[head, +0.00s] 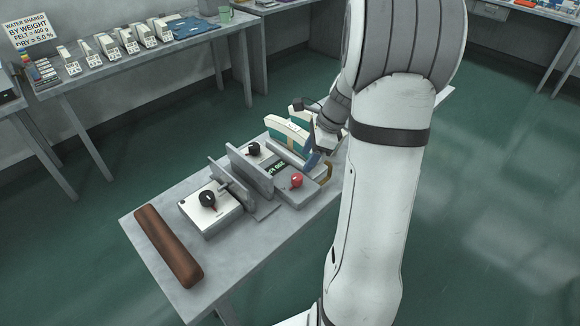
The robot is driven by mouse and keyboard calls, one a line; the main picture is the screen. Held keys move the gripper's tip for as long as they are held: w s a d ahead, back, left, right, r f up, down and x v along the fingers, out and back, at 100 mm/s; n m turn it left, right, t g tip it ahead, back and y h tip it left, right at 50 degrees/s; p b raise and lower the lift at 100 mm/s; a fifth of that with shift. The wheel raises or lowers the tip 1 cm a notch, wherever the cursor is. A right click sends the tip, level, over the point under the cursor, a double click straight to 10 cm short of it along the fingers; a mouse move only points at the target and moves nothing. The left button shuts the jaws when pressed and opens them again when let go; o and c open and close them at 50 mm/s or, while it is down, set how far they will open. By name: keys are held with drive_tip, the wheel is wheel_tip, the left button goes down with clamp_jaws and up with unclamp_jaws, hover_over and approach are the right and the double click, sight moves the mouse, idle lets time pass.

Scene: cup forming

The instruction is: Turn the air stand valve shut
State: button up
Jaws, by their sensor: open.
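On the grey table stands a grey box unit (283,190) with a red knob (296,181), a black knob (253,149) and a dark display (274,168). At its far right end are a blue lever-like piece (311,161) and a brass-coloured bent part (328,174); these look like the air stand valve, but I cannot be sure. My gripper (315,150) is open, pointing down just above the blue piece. My arm partly hides this end. I cannot tell whether the fingers touch the piece.
A white box (209,208) with a black dial and a brown roll (168,246) lie nearer on the table. Grey upright plates (232,175) stand between the units. Pale curved pieces (287,132) stand behind. A back bench (140,65) holds a row of labelled blocks.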

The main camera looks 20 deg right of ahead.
sight(297, 176)
drive_tip(key=x, duration=0.7)
drive_tip(key=shift+f, duration=0.4)
